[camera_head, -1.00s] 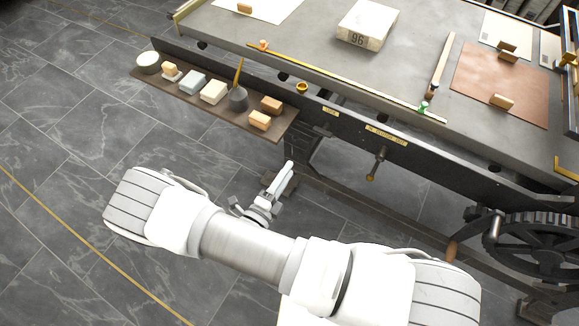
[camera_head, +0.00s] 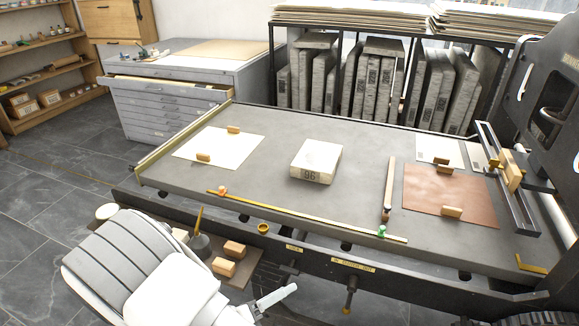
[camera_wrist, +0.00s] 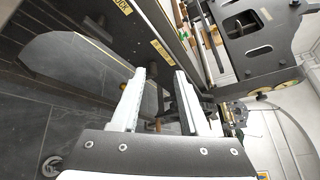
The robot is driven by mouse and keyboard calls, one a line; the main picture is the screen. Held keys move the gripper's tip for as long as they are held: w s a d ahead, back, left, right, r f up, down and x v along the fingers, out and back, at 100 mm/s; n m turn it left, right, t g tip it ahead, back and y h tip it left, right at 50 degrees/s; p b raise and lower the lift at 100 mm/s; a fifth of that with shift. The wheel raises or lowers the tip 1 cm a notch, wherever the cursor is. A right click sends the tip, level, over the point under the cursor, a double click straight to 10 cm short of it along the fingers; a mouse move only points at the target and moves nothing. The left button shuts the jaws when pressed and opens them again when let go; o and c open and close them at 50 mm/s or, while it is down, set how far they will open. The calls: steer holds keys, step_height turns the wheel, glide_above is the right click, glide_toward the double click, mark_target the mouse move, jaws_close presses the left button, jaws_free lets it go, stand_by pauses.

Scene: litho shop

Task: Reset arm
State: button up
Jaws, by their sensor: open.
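My gripper shows in the wrist view (camera_wrist: 160,95) with its two pale fingers apart and nothing between them. In the head view a pale part of the gripper (camera_head: 276,299) shows at the lower edge, in front of the press bed's near side. My white arm (camera_head: 130,270) fills the lower left and hides part of the side shelf. The press bed (camera_head: 270,150) lies beyond the gripper, apart from it. The wrist view looks along the dark side of the press (camera_wrist: 150,45), with its brass label.
A stone block marked 96 (camera_head: 316,162), a white sheet (camera_head: 220,148) and a brown sheet (camera_head: 440,197) lie on the bed. Wooden blocks (camera_head: 223,267) and a dark pot (camera_head: 199,246) stand on the side shelf near my arm. Grey floor (camera_head: 40,220) is open at left.

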steer(key=s+d+r+m+g+y, duration=0.4)
steer(key=d+r+m, duration=0.3)
steer(key=r+m, duration=0.45)
steer(key=s+d+r+m+g+y, duration=0.25)
steer(key=d+r+m+g, duration=0.45)
steer(key=m, duration=0.7)
steer(key=s+d+r+m+t+y+p, duration=0.1)
steer(key=s+r+m+t+y+p, duration=0.1)
steer(key=r+m+p, duration=0.4)
steer(key=s+d+r+m+t+y+p, duration=0.1)
steer(key=s+r+m+t+y+p, duration=0.2)
steer(key=r, duration=1.3)
steer(key=m+t+p, duration=0.1)
steer(key=m+p, duration=0.2)
steer(key=shift+s+r+t, duration=0.2)
steer(key=shift+r+t, duration=0.1)
steer(key=shift+d+y, duration=0.15)
steer(key=shift+y, duration=0.1)
